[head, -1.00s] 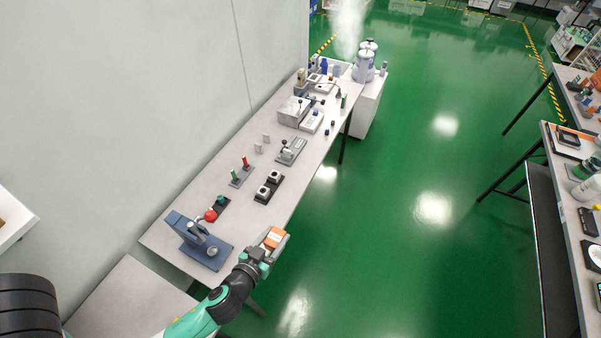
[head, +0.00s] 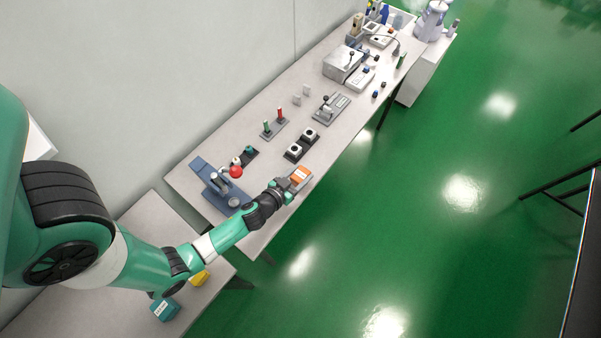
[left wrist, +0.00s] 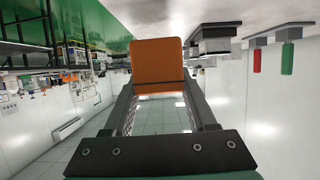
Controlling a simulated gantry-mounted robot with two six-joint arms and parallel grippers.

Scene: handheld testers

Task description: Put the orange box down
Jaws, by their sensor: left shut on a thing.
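The orange box (head: 301,174) with a white label is at the end of my left arm in the head view, over the front edge of the long table (head: 338,140). My left gripper (head: 294,181) is shut on it. In the left wrist view the orange box (left wrist: 158,64) sits between the two fingers (left wrist: 160,100). I cannot tell whether the box touches the tabletop. My right gripper is not in view.
A blue press-like device with a red knob (head: 236,172) stands left of the gripper. A dark block with two white-topped parts (head: 301,144) lies just beyond the box. Green floor lies right of the table.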

